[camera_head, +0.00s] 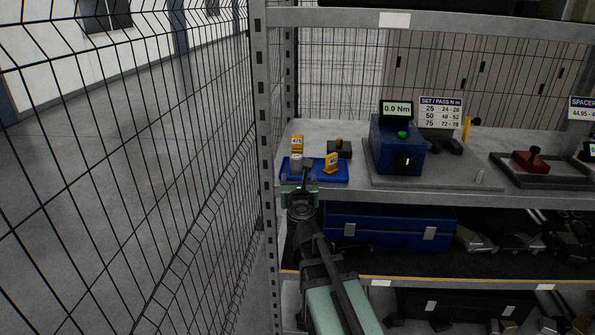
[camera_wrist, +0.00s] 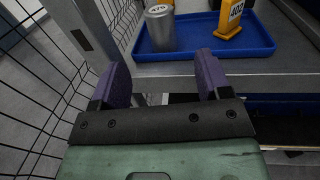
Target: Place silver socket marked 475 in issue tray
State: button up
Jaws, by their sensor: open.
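The silver socket (camera_wrist: 160,28), with 475 on its top label, stands upright in the left part of a shallow blue tray (camera_wrist: 188,53). In the head view the socket (camera_head: 296,167) shows in the same blue tray (camera_head: 335,179), just beyond my gripper (camera_head: 300,189). My gripper (camera_wrist: 162,78) is open and empty, its two purple fingers pointing toward the tray's front edge with the socket beyond the gap between them. The fingers appear apart from the socket. I see no label naming the tray as the issue tray.
A yellow tag marked 402 (camera_wrist: 231,18) stands in the tray; another yellow tag (camera_head: 297,143) is behind the socket. A dark cylinder (camera_head: 340,148) lies behind the tray. A blue torque tester (camera_head: 396,148) stands right. A mesh fence (camera_head: 130,170) and shelf post (camera_head: 266,150) border the left.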

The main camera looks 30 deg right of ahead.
jog(key=shift+s+a, duration=0.15)
jog(key=s+a+f+n+g+y, duration=0.2)
jog(key=a+f+n+y, duration=0.15)
jog(key=a+n, duration=0.45)
jog(key=s+a+f+n+g+y, duration=0.1)
jog(key=a+f+n+g+y, duration=0.3)
jog(key=n, duration=0.6)
jog(key=s+a+f+n+y, duration=0.2)
jog(key=a+n+y, duration=0.3)
jog(key=a+n, duration=0.4)
jog(key=s+d+f+n+g+h, duration=0.2)
jog(key=s+f+n+g, duration=0.2)
jog(key=s+n, duration=0.3)
jog(key=s+d+f+n+g+h, duration=0.2)
jog(key=s+f+n+g+h, duration=0.1)
jog(key=s+n+g, duration=0.3)
jog(key=shift+s+f+n, duration=0.35)
jog(key=shift+s+n, duration=0.05)
jog(key=shift+s, duration=0.3)
